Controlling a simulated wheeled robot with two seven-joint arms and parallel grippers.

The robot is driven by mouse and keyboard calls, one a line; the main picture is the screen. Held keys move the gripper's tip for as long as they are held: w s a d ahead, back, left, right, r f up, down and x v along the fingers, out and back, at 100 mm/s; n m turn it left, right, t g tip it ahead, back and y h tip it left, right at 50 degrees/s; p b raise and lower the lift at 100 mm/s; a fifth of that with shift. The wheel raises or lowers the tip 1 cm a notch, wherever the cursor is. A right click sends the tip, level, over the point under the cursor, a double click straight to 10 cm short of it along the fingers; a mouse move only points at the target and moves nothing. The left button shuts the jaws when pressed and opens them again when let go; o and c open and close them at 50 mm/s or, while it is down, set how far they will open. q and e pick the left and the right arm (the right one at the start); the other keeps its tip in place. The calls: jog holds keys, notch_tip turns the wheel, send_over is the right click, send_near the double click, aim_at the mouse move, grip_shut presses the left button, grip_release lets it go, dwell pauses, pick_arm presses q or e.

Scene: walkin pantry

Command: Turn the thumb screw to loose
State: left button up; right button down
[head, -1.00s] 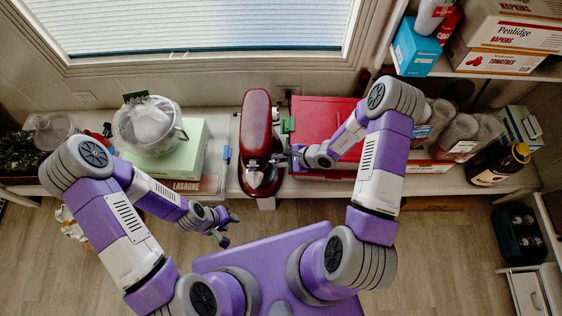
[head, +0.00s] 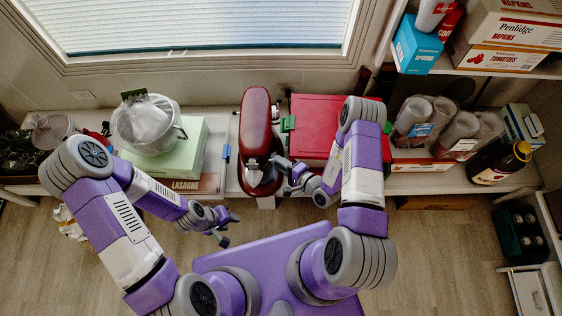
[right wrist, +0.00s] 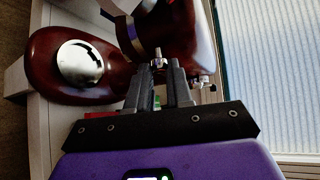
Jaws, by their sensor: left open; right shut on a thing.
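A dark red stand mixer (head: 256,120) stands on the counter below the window. It also shows in the right wrist view (right wrist: 185,30). The small metal thumb screw (right wrist: 159,59) is on the side of the mixer, between the fingertips of my right gripper (right wrist: 160,68). My right gripper (head: 279,164) is shut on it at the mixer's right side in the head view. The screw itself is too small to make out there. My left gripper (head: 228,229) is open and empty, in front of the counter, apart from the mixer.
A red case (head: 325,115) with green latches is close to the right of the mixer. A wrapped pot (head: 148,125) sits on a pale green box (head: 190,150) at left. Bagged cups (head: 420,117) and a dark bottle (head: 497,165) are at right. Another small knob (right wrist: 206,84) is near the right gripper.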

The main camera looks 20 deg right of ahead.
jog(key=shift+w+f+n+t+y, duration=0.15)
jog(key=shift+f+n+t+y, duration=0.4)
jog(key=shift+n+y, duration=2.05)
jog(key=shift+w+f+n+t+y, duration=0.3)
jog(key=shift+n+t+y, duration=0.4)
jog(key=shift+n+y, duration=1.9)
jog(key=shift+w+f+n+t+y, duration=0.1)
jog(key=shift+f+n+t+y, duration=0.75)
jog(key=shift+n, duration=3.25)
jog(key=shift+r+n+g+y, duration=0.3)
jog(key=shift+r+n+y, duration=0.05)
jog(key=shift+n+y, duration=0.1)
jog(key=c, duration=1)
grip_release()
jog(key=shift+d, duration=0.1)
